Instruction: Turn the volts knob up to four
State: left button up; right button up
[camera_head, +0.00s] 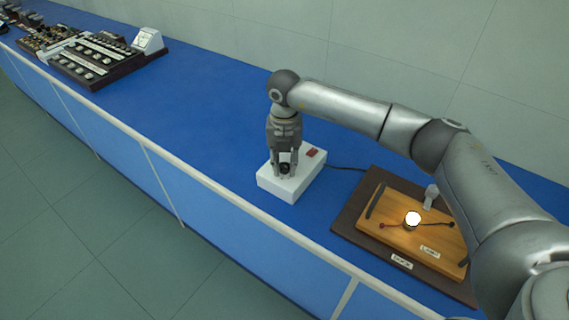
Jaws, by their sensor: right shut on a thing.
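A white box-shaped power supply (291,183) with a red switch (313,153) on top sits on the blue bench. A small dark knob (285,168) shows on its top, partly hidden by my fingers. My right gripper (284,170) points down from above, its fingers shut around the knob. The scale or figures by the knob cannot be read. My left gripper is not in view.
A wooden board (392,228) with a bright lamp (412,220) and labels lies on a dark base to the right, joined by a black cable. A panel of instruments (95,60) stands far left. A pale rail (225,192) runs along the bench front. The bench between is clear.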

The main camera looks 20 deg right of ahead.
aim_at(284, 165)
jog(key=m, duration=0.4)
jog(key=shift+m, duration=0.3)
jog(key=m, duration=0.4)
jog(key=shift+b, duration=0.3)
jog(key=shift+r+m, duration=0.1)
jog(key=shift+m, duration=0.2)
jog(key=o, duration=1.1)
jog(key=shift+c, duration=0.2)
jog(key=shift+r, duration=0.1)
notch_tip(284, 165, up, 12)
jog(key=shift+f, duration=0.25)
